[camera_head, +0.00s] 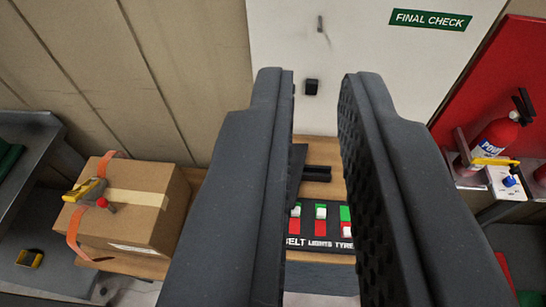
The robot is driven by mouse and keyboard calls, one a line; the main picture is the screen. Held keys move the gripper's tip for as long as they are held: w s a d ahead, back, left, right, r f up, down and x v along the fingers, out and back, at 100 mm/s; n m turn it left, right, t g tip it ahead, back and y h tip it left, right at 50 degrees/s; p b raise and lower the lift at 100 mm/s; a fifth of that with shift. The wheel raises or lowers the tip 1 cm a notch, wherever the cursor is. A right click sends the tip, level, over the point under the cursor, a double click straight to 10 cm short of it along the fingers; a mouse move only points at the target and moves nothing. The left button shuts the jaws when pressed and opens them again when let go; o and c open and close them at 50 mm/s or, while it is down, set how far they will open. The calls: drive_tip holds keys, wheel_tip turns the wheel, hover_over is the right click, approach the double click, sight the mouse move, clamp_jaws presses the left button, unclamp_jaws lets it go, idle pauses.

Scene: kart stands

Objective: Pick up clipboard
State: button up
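My gripper (318,76) is open, its two dark fingers apart with nothing between their tips. No clipboard can be made out for certain. Past the fingers, on a wooden surface, lies a black board (320,246) with red and green sliders and the words BELT, LIGHTS and TYRES. Its left and right ends are partly hidden by the fingers. A dark flat piece (297,168) and a black bar (317,173) sit just behind it; I cannot tell what they are.
A white panel with a FINAL CHECK sign (430,20) rises behind. A fire extinguisher (495,138) and a white box with a blue knob (508,181) are at the right.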

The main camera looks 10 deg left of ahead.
drive_tip(key=shift+w+d, duration=0.25)
drive_tip(key=shift+s, duration=0.1)
